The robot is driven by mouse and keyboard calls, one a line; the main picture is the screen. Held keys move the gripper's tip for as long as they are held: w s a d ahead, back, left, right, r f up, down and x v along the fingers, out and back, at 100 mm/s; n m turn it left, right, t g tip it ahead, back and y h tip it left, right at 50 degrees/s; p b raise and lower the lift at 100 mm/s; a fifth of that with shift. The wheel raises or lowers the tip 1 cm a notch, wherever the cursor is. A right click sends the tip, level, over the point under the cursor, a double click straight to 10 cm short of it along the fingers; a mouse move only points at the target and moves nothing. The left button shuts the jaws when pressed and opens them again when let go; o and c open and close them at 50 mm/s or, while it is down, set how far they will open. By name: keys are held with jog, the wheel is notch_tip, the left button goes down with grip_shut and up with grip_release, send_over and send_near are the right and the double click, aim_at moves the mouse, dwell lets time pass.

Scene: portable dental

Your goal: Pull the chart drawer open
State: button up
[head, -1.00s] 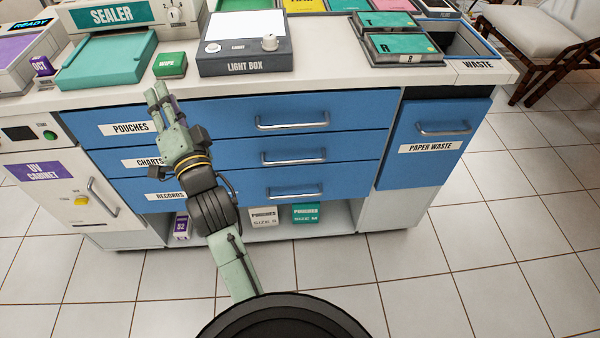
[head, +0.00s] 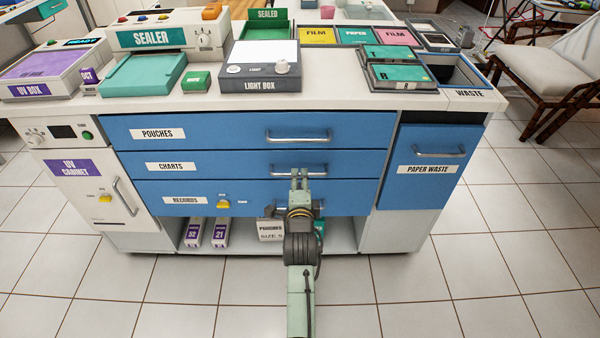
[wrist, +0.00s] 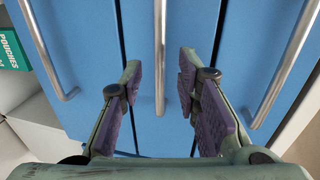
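The blue CHARTS drawer (head: 220,165) is the middle one of a stack of three and looks shut, flush with the drawers above and below. Its metal bar handle (head: 285,168) is partly behind my gripper (head: 299,175) in the head view. In the wrist view, my gripper (wrist: 160,60) is open, with purple-padded fingers on either side of the middle handle (wrist: 160,45). There are gaps between the handle and both fingers. How deep the bar sits between the fingers is hard to tell.
A PAPER WASTE front (head: 425,180) is to the right and a UV cabinet (head: 85,185) left. The tiled floor in front is clear.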

jog(key=shift+x, duration=2.1)
jog(key=shift+c, duration=0.2)
grip_shut()
